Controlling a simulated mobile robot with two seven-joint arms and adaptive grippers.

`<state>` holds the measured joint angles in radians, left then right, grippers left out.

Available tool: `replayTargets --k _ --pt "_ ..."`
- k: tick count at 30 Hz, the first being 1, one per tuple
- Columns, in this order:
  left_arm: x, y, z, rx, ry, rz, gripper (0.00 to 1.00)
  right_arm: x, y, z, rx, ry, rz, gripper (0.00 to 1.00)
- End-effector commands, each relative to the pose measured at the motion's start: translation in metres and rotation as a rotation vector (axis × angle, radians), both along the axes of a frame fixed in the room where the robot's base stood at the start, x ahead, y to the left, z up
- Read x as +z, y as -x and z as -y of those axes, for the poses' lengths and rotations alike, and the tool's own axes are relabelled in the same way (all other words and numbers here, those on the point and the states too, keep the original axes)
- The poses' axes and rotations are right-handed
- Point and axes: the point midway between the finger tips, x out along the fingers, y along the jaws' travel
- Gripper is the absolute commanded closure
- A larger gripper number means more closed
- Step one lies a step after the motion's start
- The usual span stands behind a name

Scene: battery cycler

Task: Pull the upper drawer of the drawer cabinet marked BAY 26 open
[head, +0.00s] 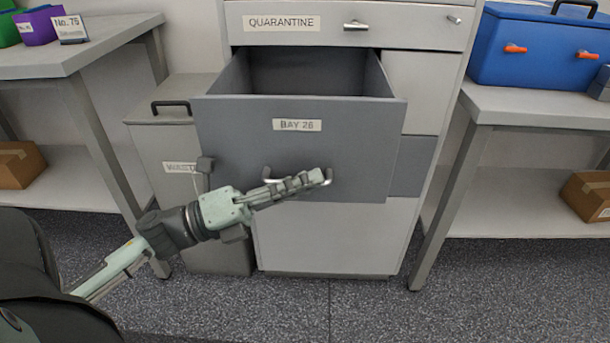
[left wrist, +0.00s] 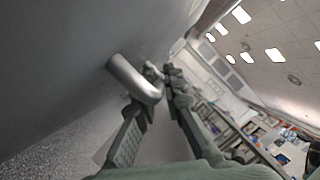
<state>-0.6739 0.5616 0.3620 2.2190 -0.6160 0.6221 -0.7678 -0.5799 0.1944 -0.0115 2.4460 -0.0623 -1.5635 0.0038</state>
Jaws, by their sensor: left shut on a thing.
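The grey drawer marked BAY 26 (head: 240,125) stands pulled out of the pale cabinet (head: 430,90), and its empty-looking inside shows from above. Its bar handle (head: 267,172) is on the lower part of the front, mostly hidden behind my fingers. My left gripper (head: 318,178) reaches in from the left and is shut on this handle near its right end. In the left wrist view the handle (left wrist: 130,75) shows as a bent metal bar between the fingers of my left gripper (left wrist: 158,88). My right gripper is not in view.
A closed drawer marked QUARANTINE (head: 390,22) is above. A grey bin (head: 160,140) with a black handle stands close on the left. Tables stand left (head: 100,45) and right (head: 540,110), the right one with a blue case (head: 540,50). The floor in front (head: 400,310) is clear.

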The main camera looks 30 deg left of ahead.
Motion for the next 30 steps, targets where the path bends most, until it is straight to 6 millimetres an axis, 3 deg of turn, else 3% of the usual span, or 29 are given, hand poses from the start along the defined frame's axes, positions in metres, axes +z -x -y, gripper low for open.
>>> replayTargets --k 6,7,9,20,30 --pt "0.0 0.0 0.0 0.001 0.0 0.0 1.0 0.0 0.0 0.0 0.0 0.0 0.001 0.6" --pt "0.0 0.0 0.0 0.001 0.0 0.0 0.89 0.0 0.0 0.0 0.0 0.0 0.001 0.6" --pt "0.0 0.0 -0.001 0.001 0.0 0.0 0.81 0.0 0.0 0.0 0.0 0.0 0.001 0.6" --pt "-0.001 0.003 -0.003 0.002 0.001 -0.001 0.81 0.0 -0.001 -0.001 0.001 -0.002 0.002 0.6" --pt "-0.016 0.05 -0.043 0.006 0.001 -0.005 0.81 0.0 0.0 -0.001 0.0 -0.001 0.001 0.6"
